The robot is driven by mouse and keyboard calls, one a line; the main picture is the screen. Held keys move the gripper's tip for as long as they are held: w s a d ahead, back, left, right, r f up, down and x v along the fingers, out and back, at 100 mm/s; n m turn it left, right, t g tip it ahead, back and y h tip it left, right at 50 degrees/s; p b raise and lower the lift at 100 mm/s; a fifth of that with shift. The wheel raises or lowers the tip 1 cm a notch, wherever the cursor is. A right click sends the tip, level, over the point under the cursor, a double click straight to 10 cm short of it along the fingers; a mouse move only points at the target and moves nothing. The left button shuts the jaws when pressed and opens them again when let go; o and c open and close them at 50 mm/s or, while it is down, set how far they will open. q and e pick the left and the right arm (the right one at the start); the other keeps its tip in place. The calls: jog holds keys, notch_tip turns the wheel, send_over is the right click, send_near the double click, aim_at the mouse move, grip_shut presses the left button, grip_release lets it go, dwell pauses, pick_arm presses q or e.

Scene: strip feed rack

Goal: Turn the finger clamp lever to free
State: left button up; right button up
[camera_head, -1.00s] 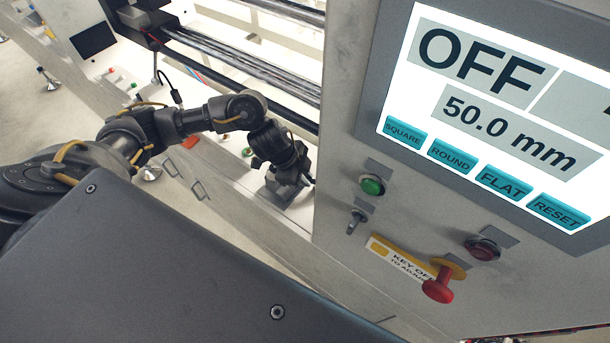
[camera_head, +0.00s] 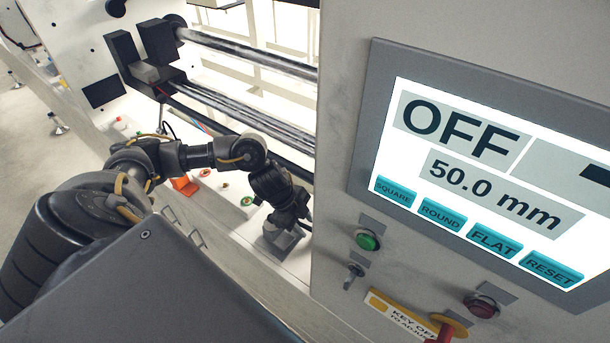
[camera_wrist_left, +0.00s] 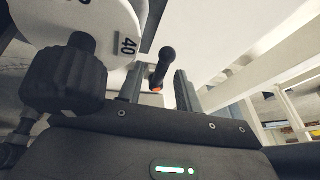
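A black lever with a rounded end (camera_wrist_left: 166,58) and an orange-red spot at its lower end shows in the left wrist view; it looks like the finger clamp lever. My left gripper (camera_wrist_left: 160,88) has its two grey fingers apart, one on each side of the lever in the picture. I cannot tell whether they touch it. In the head view my left gripper (camera_head: 299,218) is low beside the control panel's left edge, and its fingertips and the lever cannot be made out. My right gripper is in neither view.
A black knob (camera_wrist_left: 64,78) stands before a white dial (camera_wrist_left: 105,30) marked 40, left of the fingers. The control cabinet carries a screen (camera_head: 490,170) reading OFF and 50.0 mm, a green button (camera_head: 367,240) and a key switch (camera_head: 353,273). Metal rails (camera_head: 250,55) run behind my arm.

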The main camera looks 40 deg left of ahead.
pick_arm(q)
jog(key=v, duration=1)
jog(key=shift+r+p, duration=0.4)
jog(key=shift+p, duration=0.05)
jog(key=shift+a, duration=0.15)
jog(key=shift+c, duration=0.2)
